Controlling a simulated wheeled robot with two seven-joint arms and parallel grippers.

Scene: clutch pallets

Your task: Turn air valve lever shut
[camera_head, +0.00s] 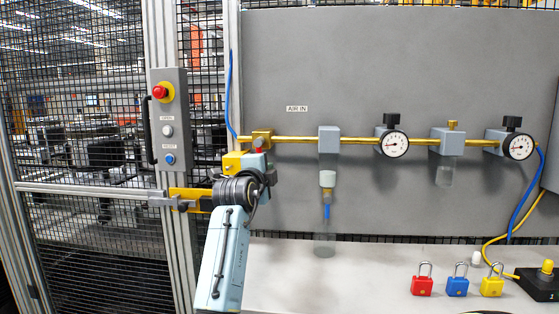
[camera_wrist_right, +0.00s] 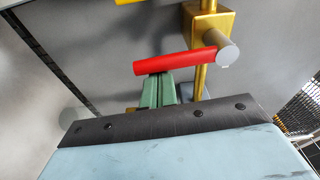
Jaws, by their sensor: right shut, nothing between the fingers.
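The air valve (camera_head: 262,137) is a brass body on the gold pipe at the left of the grey panel. Its red lever (camera_wrist_right: 175,62) shows clearly in the right wrist view, running from a grey pivot (camera_wrist_right: 227,54) and lying across the pipe. In the head view the lever is mostly hidden by my wrist. My right gripper (camera_wrist_right: 157,90) is shut and empty. Its green fingers are close beside the lever; whether they touch it I cannot tell. In the head view my right gripper (camera_head: 263,163) is just below the valve. My left gripper is not in view.
The gold pipe (camera_head: 300,139) runs right to two gauges (camera_head: 394,144). A control box (camera_head: 168,118) and a yellow door latch (camera_head: 190,200) are close on the left. Red, blue and yellow padlocks (camera_head: 457,286) stand on the light bench (camera_head: 370,265), whose middle is clear.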

